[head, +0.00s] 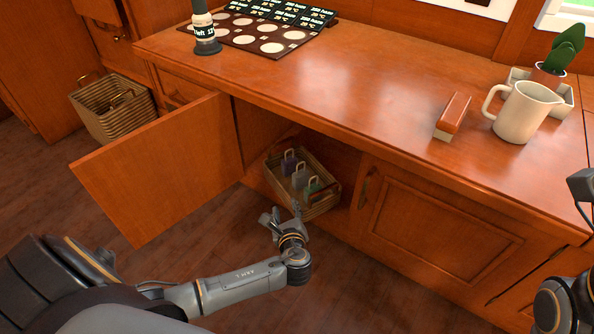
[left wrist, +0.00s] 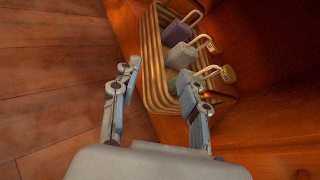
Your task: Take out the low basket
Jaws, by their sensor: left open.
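The low basket (head: 326,205) is a tan woven basket inside the open lower cabinet, at its front opening. It holds several padlock-like items, among them a purple one (left wrist: 182,33), a pale one (left wrist: 184,56) and a green one (left wrist: 184,82). In the left wrist view the basket's banded wall (left wrist: 152,68) shows near the fingers. My left gripper (head: 281,213) is open at the basket's near side. In its wrist view one finger is outside the wall and the other appears over the basket's inner side; contact is unclear.
The cabinet door (head: 160,170) stands open to the left of the basket. The counter (head: 340,90) above holds a pitcher (head: 524,112), a red-topped block (head: 453,115), a bottle (head: 204,30) and a dark tray (head: 255,36). Another basket (head: 118,119) stands at far left.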

